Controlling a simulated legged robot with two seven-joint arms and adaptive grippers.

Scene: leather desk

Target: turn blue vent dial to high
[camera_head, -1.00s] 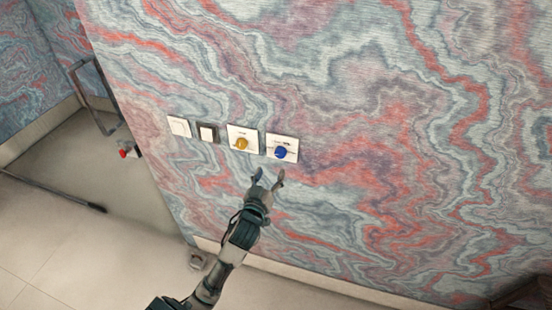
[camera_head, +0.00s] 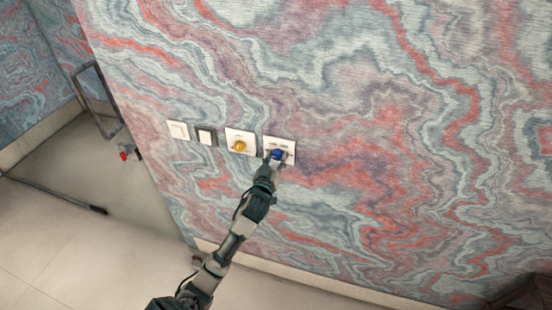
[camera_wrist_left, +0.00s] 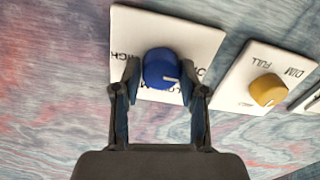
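The blue vent dial (camera_head: 277,154) sits on a white plate (camera_head: 280,142) on the patterned wall. My left gripper (camera_head: 271,164) is at the dial. My right gripper is not in view.
A yellow dial (camera_head: 239,146) on a white plate is just left of the blue one, labelled "DIM" and "FULL" in the wrist view. Further left are a dark-framed switch (camera_head: 205,136) and a white switch (camera_head: 178,130). The wall to the right is bare.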

